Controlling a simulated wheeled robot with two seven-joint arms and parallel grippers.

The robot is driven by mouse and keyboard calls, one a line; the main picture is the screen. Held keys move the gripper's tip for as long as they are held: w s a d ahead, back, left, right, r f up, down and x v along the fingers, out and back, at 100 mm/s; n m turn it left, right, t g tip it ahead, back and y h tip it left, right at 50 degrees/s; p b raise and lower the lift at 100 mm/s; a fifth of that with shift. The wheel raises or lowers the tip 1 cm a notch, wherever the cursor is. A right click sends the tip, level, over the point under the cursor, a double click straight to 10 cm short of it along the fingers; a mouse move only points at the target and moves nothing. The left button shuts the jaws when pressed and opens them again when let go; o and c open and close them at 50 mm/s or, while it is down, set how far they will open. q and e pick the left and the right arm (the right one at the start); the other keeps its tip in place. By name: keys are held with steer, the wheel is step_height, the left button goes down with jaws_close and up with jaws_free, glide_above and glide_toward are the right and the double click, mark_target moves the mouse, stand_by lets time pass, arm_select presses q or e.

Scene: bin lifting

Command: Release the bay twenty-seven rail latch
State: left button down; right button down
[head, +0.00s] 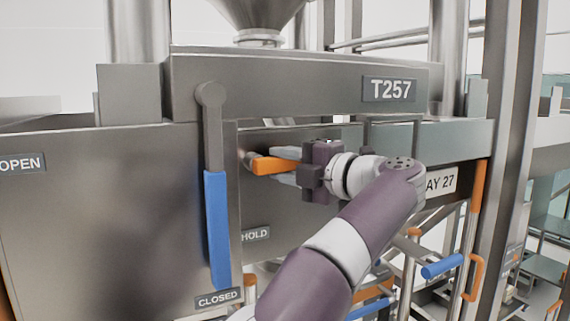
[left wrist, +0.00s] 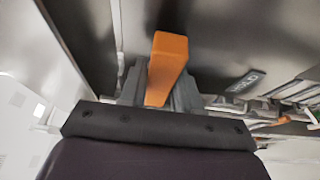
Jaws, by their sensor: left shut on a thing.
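An orange latch handle (head: 268,166) sits on the grey panel below the T257 plate, lying roughly level from its pivot on the left. My left gripper (head: 284,168) is shut on the orange handle, coming to it from the right. In the left wrist view the orange handle (left wrist: 167,65) stands between the two grey fingers (left wrist: 158,92), its end close to the palm. A HOLD label (head: 256,235) is on the panel below the latch. My right gripper is not in view.
A blue-gripped lever (head: 217,230) hangs down left of the latch, over the CLOSED label (head: 217,298); an OPEN label (head: 21,163) is far left. The T257 plate (head: 389,89) is on the beam above. Posts, orange handles and a blue grip (head: 442,266) stand at right.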

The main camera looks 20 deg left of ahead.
arm_select(q)
steer(key=c, duration=1.2)
jaws_free()
steer(key=shift+s+a+r, duration=0.1)
steer(key=shift+r, duration=0.3)
steer(key=o, duration=0.3)
steer(key=shift+f, duration=0.1)
steer(key=shift+w+a+f, duration=0.2)
steer(key=shift+w+f, duration=0.1)
steer(key=shift+w, duration=0.25)
steer(key=v, duration=1.2)
steer(key=shift+s+d+r, duration=0.15)
steer(key=shift+s+d, duration=0.05)
steer(key=shift+d, duration=0.1)
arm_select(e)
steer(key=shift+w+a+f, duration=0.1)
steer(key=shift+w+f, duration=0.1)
arm_select(q)
steer(key=shift+w, duration=0.1)
